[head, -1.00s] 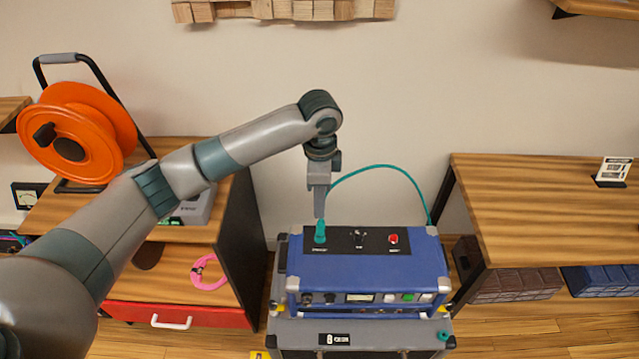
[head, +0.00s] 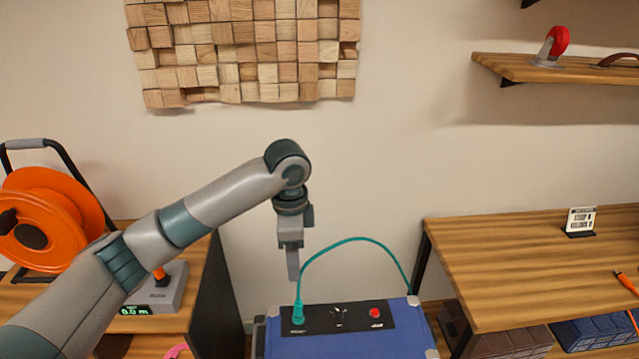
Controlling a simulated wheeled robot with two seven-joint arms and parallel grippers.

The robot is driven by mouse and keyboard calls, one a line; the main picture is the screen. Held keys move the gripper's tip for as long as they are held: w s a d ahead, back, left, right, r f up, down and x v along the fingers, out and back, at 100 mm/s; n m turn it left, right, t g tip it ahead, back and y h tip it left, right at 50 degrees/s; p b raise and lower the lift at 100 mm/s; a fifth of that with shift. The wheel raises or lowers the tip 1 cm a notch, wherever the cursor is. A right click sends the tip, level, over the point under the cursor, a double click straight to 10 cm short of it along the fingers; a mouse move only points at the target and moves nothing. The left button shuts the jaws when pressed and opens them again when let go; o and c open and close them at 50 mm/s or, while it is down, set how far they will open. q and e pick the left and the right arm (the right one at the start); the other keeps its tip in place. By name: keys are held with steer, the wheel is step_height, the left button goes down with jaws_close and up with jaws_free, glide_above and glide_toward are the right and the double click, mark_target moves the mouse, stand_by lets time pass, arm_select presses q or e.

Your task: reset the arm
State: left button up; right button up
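My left arm comes in from the left, and its gripper (head: 293,266) points down above the blue amp box (head: 410,342). The fingers are seen edge-on, so I cannot tell whether they are open or shut. A teal plug (head: 298,313) stands upright in the box's black top panel, just below the fingertips, with a small visible gap between them. A teal cable (head: 352,240) arches from the plug to the right and down behind the box. My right gripper is not in view.
An orange cable reel (head: 45,215) and a grey device with a display (head: 160,290) stand on the left bench. A wooden bench (head: 530,262) with a small sign (head: 580,220) is at right. A wall shelf (head: 560,68) hangs upper right.

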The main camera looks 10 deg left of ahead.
arm_select(q)
steer(key=shift+f, duration=0.1)
steer(key=s+d+f+n+t+h, duration=0.1)
steer(key=s+d+f+n+h, duration=0.15)
steer(key=s+f, duration=0.5)
steer(key=s+d+f+n+t+h, duration=0.1)
steer(key=s+d+f+n+h, duration=0.2)
steer(key=s+f, duration=0.5)
steer(key=s+a+f+n+t+y, duration=0.1)
steer(key=s+a+f+n+y, duration=0.25)
steer(key=s+a, duration=0.55)
steer(key=s+a+f+n+t+y, duration=0.1)
steer(key=s+a+f+n+y, duration=0.15)
steer(key=s+a+n, duration=0.55)
steer(key=s+d+f+m+g, duration=0.1)
steer(key=s+f+m, duration=0.1)
steer(key=f, duration=1.3)
steer(key=s+d+f+m+g, duration=0.1)
steer(key=s+f, duration=0.1)
steer(key=f, duration=1.3)
steer(key=s+a+f+b, duration=0.1)
steer(key=s+a+f, duration=0.1)
steer(key=s+f, duration=0.6)
steer(key=s+a+f+g, duration=0.1)
steer(key=s+f, duration=0.8)
steer(key=f, duration=0.1)
steer(key=shift+s+a+f+m+b, duration=0.25)
steer(key=shift+a+m+b, duration=0.05)
steer(key=shift+a+b, duration=0.1)
